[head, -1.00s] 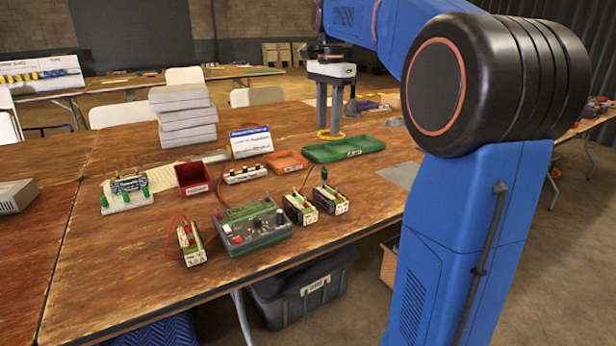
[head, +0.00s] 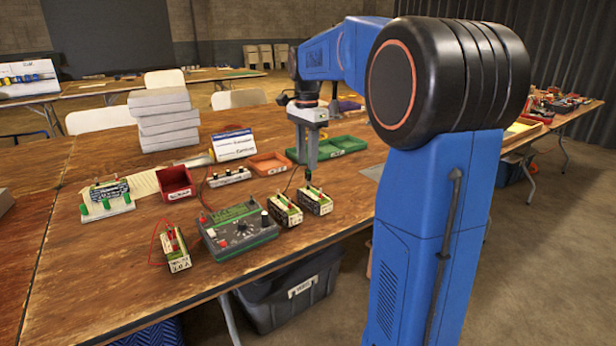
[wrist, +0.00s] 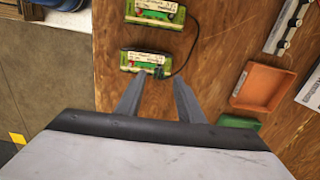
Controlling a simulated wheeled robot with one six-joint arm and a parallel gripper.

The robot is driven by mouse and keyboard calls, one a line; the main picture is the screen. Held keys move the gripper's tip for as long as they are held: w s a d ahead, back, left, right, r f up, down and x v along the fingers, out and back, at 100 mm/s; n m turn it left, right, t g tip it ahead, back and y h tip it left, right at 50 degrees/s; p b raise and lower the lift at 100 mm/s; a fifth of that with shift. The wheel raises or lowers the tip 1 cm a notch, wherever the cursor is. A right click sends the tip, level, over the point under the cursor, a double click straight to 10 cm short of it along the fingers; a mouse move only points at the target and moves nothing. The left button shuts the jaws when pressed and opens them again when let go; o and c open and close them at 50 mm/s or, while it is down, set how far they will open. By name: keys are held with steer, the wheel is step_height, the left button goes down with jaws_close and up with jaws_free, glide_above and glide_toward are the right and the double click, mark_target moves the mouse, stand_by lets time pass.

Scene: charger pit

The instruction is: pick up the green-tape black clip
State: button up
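The black clip (wrist: 160,73) with the black lead stands at the right end of the nearer battery block (wrist: 140,61) in the wrist view. Its green tape is too small to make out for sure. In the head view my gripper (head: 309,172) points down over the right-hand battery block (head: 316,201), and its fingers hide part of the clip. In the wrist view my gripper (wrist: 161,80) is open, its fingertips apart on either side of the clip's end. I cannot tell whether they touch it.
A second battery block (head: 285,210) stands close on the left, with a green meter (head: 238,232) beyond it. A green tray (head: 340,147), an orange tray (head: 270,163) and a red bin (head: 175,183) lie behind. The front table edge is close.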

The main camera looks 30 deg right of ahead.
mark_target(308, 179)
steer(key=shift+s+d+f, duration=0.1)
steer(key=shift+d+f, duration=0.05)
steer(key=shift+f, duration=2.8)
jaws_close()
